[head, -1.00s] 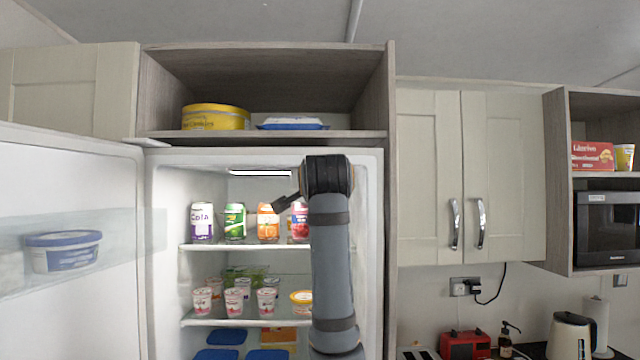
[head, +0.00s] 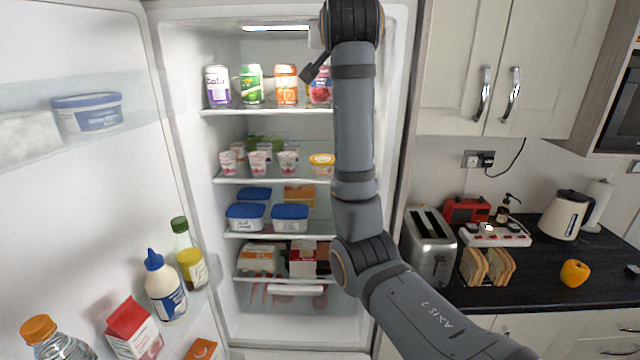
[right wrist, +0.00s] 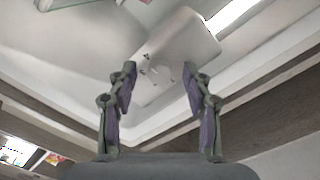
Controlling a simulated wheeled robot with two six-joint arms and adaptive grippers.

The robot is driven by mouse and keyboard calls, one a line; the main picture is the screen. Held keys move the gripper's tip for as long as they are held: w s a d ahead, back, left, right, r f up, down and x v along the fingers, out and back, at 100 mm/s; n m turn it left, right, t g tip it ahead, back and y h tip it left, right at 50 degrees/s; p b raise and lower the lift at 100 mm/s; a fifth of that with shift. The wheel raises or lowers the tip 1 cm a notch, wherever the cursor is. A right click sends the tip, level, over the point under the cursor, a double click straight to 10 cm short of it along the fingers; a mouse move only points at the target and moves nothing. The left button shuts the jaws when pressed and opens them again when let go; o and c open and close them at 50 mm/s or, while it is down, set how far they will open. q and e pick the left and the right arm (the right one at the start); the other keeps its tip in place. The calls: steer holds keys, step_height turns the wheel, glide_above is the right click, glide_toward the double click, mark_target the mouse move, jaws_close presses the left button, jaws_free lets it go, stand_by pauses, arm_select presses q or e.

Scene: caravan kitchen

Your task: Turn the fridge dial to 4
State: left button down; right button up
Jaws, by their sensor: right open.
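The fridge (head: 190,60) stands open with its lit interior facing me. In the right wrist view, a white control box (right wrist: 190,45) hangs under the fridge ceiling, with a pale dial face (right wrist: 153,72) bearing small dark marks. The marks are too small to read, so I cannot tell the setting. My right gripper (right wrist: 158,80) is open, its two fingers apart on either side of the dial area, with nothing visibly held. In the head view my right arm reaches up into the fridge and hides its own fingers and the dial. My left gripper is not in view.
Cans (head: 251,85) stand on the top shelf, with yogurt pots (head: 257,162) and blue-lidded tubs (head: 290,218) below. The open door (head: 90,190) on the left holds bottles and cartons. A toaster (head: 431,245) and kettle (head: 565,215) stand on the right counter.

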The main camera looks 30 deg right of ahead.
arm_select(q)
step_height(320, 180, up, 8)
steer(key=p, duration=0.7)
arm_select(e)
steer(key=s+a+n+b, duration=0.6)
steer(key=s+n+b, duration=0.2)
steer(key=s+n, duration=0.1)
arm_select(q)
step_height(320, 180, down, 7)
steer(key=shift+p, duration=0.35)
arm_select(e)
steer(key=w+a+f+n+g+y, duration=0.1)
steer(key=w+f+n+g+y, duration=0.1)
steer(key=f, duration=1.7)
steer(key=w+f+n+g+y, duration=0.2)
steer(key=f+y, duration=0.1)
steer(key=f, duration=1.6)
steer(key=shift+w+a+f+n+g, duration=0.2)
steer(key=shift+w+a+n+g, duration=0.1)
steer(key=shift+a+n, duration=0.1)
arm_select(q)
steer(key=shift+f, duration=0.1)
